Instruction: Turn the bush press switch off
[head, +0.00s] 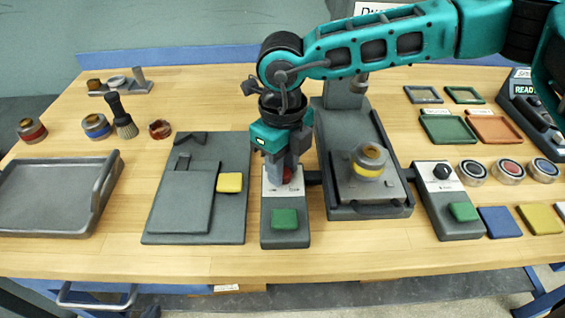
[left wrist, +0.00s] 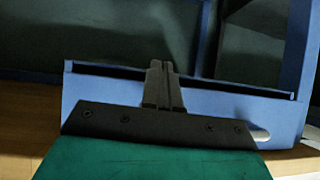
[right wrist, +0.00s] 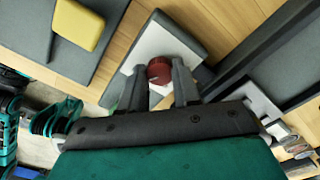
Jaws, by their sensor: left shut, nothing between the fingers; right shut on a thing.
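A grey switch box with a white face plate (head: 270,190), a red knob (head: 287,174) and a green pad (head: 284,218) stands left of the press (head: 370,188). My right gripper (head: 284,172) points down over the box, shut on the red knob. In the right wrist view, the knob (right wrist: 159,70) sits between the fingertips (right wrist: 160,82) above the white plate; the fingers partly hide it in the head view. Whether the knob is at off cannot be read. My left gripper (left wrist: 162,84) is shut and empty in front of a blue frame (left wrist: 220,105), outside the head view.
A second switch box (head: 445,185) with a black knob stands right of the press. A grey plate fixture with a yellow pad (head: 230,182) lies to the left. A brass-topped ring part (head: 370,160) sits on the press. Bare wood lies along the front edge.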

